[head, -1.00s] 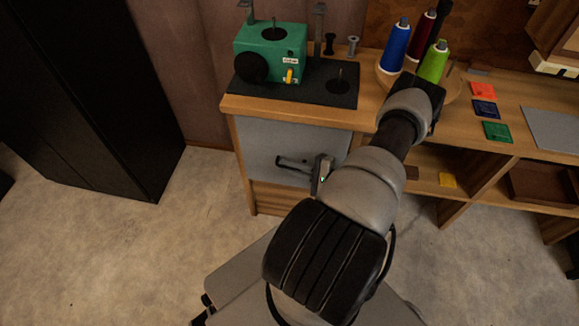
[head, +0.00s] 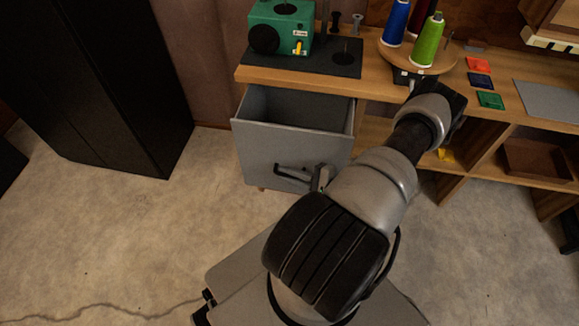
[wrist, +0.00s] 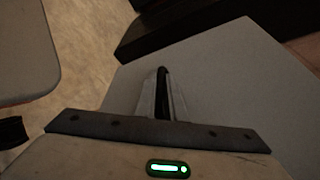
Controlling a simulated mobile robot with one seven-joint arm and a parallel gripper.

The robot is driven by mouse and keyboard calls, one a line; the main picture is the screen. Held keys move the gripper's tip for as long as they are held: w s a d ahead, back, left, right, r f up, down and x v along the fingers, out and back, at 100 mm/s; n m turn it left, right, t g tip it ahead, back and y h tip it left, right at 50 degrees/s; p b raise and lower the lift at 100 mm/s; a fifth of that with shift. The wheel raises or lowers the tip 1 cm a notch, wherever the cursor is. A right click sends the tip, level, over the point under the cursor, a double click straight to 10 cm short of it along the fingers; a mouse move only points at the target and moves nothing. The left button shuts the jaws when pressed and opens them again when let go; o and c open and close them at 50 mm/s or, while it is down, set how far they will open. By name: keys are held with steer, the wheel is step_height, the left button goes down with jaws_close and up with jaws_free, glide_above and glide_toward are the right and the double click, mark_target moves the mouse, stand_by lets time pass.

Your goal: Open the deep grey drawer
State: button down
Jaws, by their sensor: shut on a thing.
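The deep grey drawer (head: 285,152) stands pulled out from the wooden bench, its inside showing from above and looking empty as far as I can see. Its grey front also fills much of the wrist view (wrist: 225,85). A dark bar handle (head: 292,173) is on the drawer front. My gripper (head: 315,178) is at the right part of this handle, shut on it. In the wrist view my gripper's fingers (wrist: 162,95) are close together against the front, with a dark strip of the handle between them. My arm hides the drawer's lower right corner.
A green machine (head: 281,27) stands on a dark mat on the bench top (head: 375,84). Thread cones stand on a round wooden stand (head: 405,58). A tall black cabinet (head: 110,90) is at the left. The floor (head: 150,225) before the drawer's left is clear.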

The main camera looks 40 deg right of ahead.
steer(key=shift+s+a, duration=0.7)
steer(key=shift+f, duration=0.1)
steer(key=c, duration=2.1)
jaws_free()
steer(key=p+v, duration=0.1)
steer(key=v, duration=1.6)
steer(key=shift+s+d, duration=0.1)
steer(key=shift+s, duration=0.05)
steer(key=shift+r, duration=0.25)
